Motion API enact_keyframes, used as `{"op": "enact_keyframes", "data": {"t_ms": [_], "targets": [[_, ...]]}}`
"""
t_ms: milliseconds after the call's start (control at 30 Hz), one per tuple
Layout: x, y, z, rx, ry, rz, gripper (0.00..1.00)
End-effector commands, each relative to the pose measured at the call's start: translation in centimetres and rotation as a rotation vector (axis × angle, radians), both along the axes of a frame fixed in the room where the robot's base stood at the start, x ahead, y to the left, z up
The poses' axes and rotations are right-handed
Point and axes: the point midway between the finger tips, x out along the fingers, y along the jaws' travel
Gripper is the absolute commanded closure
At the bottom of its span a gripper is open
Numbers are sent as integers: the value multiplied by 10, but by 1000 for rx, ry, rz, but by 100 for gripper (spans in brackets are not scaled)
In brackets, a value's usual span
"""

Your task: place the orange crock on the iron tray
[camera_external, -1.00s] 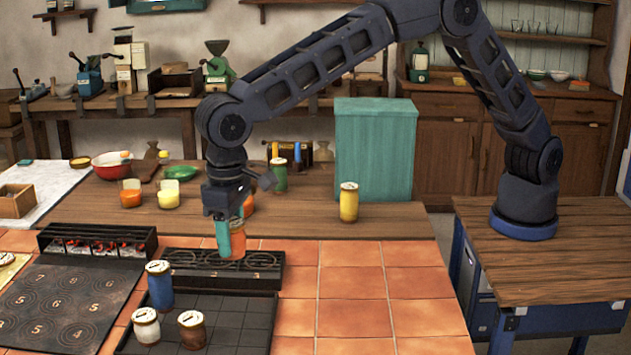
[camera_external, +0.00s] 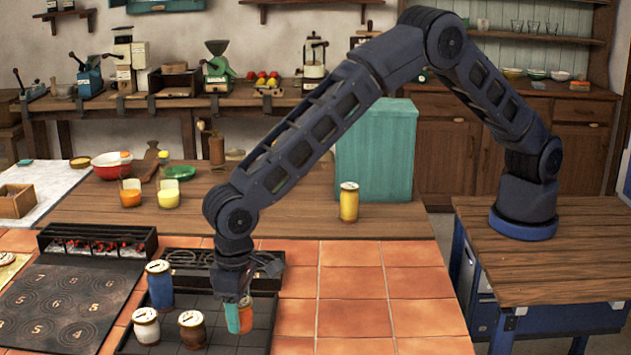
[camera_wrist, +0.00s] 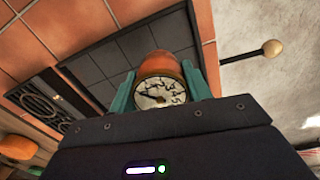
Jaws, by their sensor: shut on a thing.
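The orange crock (camera_external: 246,316) is between the teal fingers of my gripper (camera_external: 239,314), low over the right part of the iron tray (camera_external: 225,338). I cannot tell whether its base touches the tray. In the wrist view the crock (camera_wrist: 163,68) shows its dial-marked lid towards the camera, with a teal finger of my gripper (camera_wrist: 160,95) on each side. The dark gridded tray (camera_wrist: 105,62) lies behind it. A blue crock (camera_external: 160,287), a white crock (camera_external: 146,328) and a brown crock (camera_external: 192,331) stand on the tray's left part.
A dark burner unit (camera_external: 190,258) lies just behind the tray. A grill box (camera_external: 97,240) and a numbered dark plate (camera_external: 62,305) are to the left. A yellow crock (camera_external: 348,203) stands farther back. The tiles (camera_external: 350,300) right of the tray are clear.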

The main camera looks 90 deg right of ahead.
Motion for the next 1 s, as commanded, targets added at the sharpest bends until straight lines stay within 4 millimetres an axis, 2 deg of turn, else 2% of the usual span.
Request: {"op": "enact_keyframes", "data": {"t_ms": [167, 400, 500, 867, 900, 1000], "targets": [[0, 0, -8, 0, 0, 0, 82], [0, 0, -39, -1, 1, 0, 82], [0, 0, -46, 0, 0, 0, 82], [0, 0, -49, 0, 0, 0, 82], [0, 0, -50, 0, 0, 0, 48], [0, 0, -49, 0, 0, 0, 30]]}}
